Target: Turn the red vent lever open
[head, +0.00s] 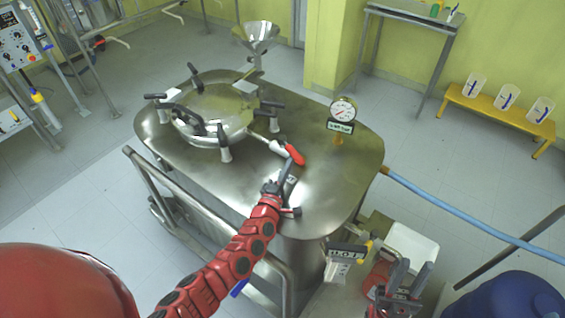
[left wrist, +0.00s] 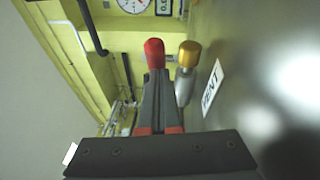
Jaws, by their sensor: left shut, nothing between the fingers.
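The red vent lever (head: 296,154) sits on top of the steel vessel, beside the round lid. In the left wrist view its red end (left wrist: 154,50) shows just beyond my fingertips, next to a brass-capped grey valve body (left wrist: 188,60) and a VENT label (left wrist: 212,87). My left gripper (head: 287,163) is shut and empty, its tips close to the red end; I cannot tell whether they touch. It also shows in the left wrist view (left wrist: 157,78).
The steel vessel (head: 237,200) carries a lid with several black-handled clamps and a pressure gauge (head: 342,110). A steel rail (head: 150,185) runs along its side. A blue hose (head: 440,205) leaves at right. A yellow bench (head: 500,118) holds several beakers.

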